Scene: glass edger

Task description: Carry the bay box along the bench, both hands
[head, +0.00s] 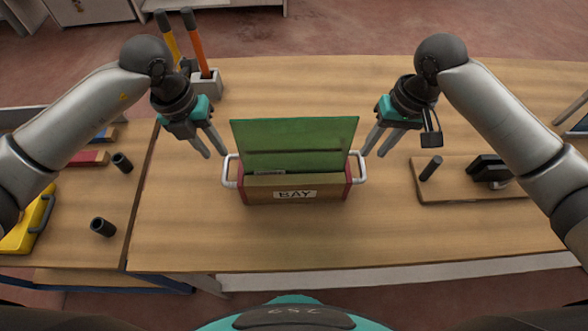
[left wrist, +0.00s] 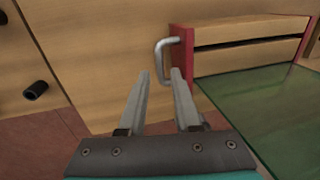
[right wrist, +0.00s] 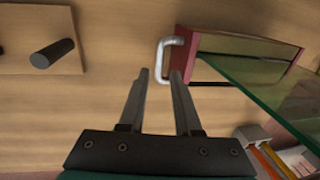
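The bay box (head: 312,190), wooden with red ends and a "BAY" label, stands on the bench (head: 280,235). A green glass pane (head: 295,135) stands up out of it. It has a metal handle at each end, left (head: 229,171) and right (head: 358,167). My left gripper (head: 215,154) is open and empty, just off the left handle, which also shows beyond its fingertips in the left wrist view (left wrist: 160,60). My right gripper (head: 373,153) is open and empty close to the right handle, which shows just beyond its fingertips in the right wrist view (right wrist: 165,58). Neither gripper visibly holds a handle.
A wooden board (head: 470,194) with a black peg and a dark block lies at the right. A second table at the left carries black cylinders (head: 103,227) and a yellow case (head: 28,222). The bench in front of the box is clear.

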